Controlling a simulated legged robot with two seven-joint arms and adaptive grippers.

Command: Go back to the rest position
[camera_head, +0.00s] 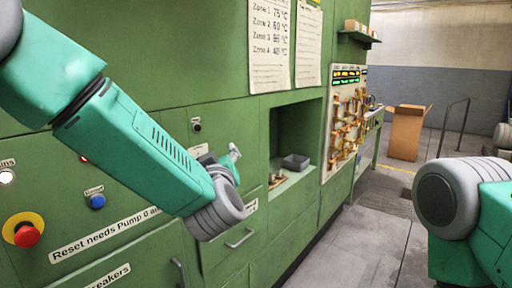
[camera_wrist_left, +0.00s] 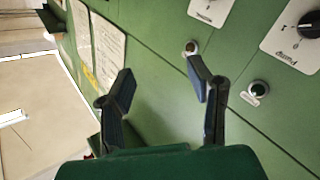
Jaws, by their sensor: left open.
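My left arm comes in from the left in the head view and reaches across the green machine front. Its gripper (camera_head: 234,152) shows only in small part past the wrist, close to the panel. In the left wrist view the gripper (camera_wrist_left: 162,84) has its two dark fingers spread wide, with nothing between them. The green panel (camera_wrist_left: 160,115) lies beyond the fingers; I cannot tell the exact gap. Part of my right arm shows at the right edge of the head view, but its gripper is out of view.
A red emergency button (camera_head: 27,235) and a blue button (camera_head: 97,201) sit on the panel at left. A cardboard box (camera_head: 408,132) stands farther back. The grey floor (camera_head: 375,235) between machine and right arm is clear.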

